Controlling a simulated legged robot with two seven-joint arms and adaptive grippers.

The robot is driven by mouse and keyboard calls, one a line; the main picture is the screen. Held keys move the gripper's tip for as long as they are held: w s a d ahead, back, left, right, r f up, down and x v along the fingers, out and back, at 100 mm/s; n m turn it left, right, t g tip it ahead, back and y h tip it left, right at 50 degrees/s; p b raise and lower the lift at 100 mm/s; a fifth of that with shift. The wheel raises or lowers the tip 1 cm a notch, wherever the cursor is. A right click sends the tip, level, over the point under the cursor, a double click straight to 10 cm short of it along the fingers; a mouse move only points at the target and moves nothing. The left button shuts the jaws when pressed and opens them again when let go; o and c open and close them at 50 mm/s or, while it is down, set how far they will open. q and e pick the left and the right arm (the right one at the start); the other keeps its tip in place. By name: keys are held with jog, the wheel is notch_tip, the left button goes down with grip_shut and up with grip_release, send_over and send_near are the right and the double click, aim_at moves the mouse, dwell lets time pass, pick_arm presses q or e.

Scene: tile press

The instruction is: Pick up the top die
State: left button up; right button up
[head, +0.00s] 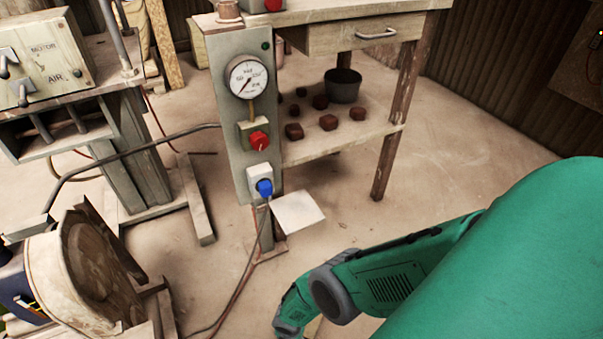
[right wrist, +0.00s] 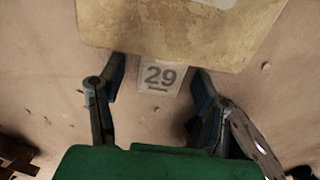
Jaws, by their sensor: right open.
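I cannot pick out the top die with certainty. In the right wrist view, a worn, yellowish slab (right wrist: 180,32) with rounded corners fills the top. A pale tag marked "29" (right wrist: 161,77) shows at its near edge; I cannot tell if it is joined to the slab. My right gripper (right wrist: 159,68) is open, its two dark fingers on either side of the tag, with nothing seen gripped between them. In the head view my green right arm reaches down to the bottom edge, and its gripper is out of frame. My left gripper is not in view.
A grey gauge panel (head: 236,140) with red and blue knobs stands at centre, a small pale plate (head: 298,213) beside it. A wooden table (head: 345,142) holds dark blocks and a pot (head: 343,88). A round-faced machine (head: 85,270) is lower left. Floor at right is clear.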

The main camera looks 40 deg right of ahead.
grip_shut()
notch_tip(320, 180, up, 15)
jog(key=p, duration=1.2)
dwell(0.7)
jog(key=shift+w, duration=0.1)
dwell(0.4)
